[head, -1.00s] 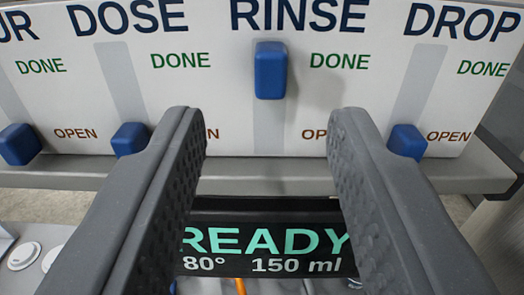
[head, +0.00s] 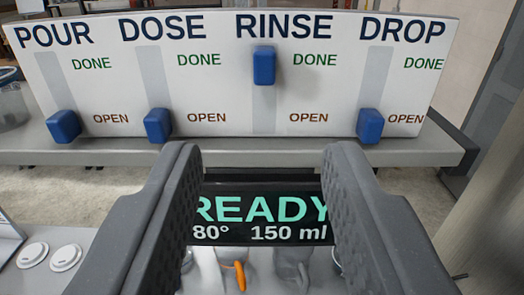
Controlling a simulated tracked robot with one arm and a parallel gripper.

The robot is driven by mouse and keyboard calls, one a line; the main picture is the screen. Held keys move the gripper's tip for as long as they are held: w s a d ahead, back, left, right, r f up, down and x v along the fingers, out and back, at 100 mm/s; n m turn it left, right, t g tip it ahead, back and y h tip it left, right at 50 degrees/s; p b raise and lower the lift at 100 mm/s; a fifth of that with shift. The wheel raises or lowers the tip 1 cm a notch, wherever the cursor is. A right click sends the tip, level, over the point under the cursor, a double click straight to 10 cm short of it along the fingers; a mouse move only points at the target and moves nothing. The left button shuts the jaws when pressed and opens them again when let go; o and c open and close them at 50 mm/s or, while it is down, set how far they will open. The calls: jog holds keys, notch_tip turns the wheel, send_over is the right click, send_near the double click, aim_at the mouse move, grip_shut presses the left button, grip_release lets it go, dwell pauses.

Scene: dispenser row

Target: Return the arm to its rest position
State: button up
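My gripper (head: 262,160) is open, its two dark grey fingers wide apart with nothing between them. It is in front of and below the white lever panel (head: 215,90), apart from it. The RINSE lever (head: 264,66), a blue block, is up at its DONE mark. The POUR lever (head: 63,126), the DOSE lever (head: 158,125) and the DROP lever (head: 370,125) are down at their OPEN marks. A dark display (head: 262,220) between the fingers reads READY, 80° and 150 ml; its sides are partly hidden by the fingers.
A grey ledge (head: 230,152) runs under the panel. Below the display are an orange hooked part (head: 236,276) and grey shapes partly hidden by my fingers. Two white round discs (head: 66,258) lie at the lower left. A clear bin (head: 10,100) stands at the far left.

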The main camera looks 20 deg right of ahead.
jog(key=shift+a, duration=0.1)
jog(key=s+a+r+n+y+b, duration=0.3)
jog(key=a+r+y+b, duration=0.2)
jog(key=a+y+b, duration=0.15)
jog(key=s+d+r+g+b, duration=0.1)
jog(key=s+d+r+b, duration=0.3)
jog(key=s+d, duration=0.5)
jog(key=shift+d+n+g+h+b, duration=0.3)
jog(key=shift+g+h+b, duration=0.15)
jog(key=shift+b, duration=0.25)
dwell(1.0)
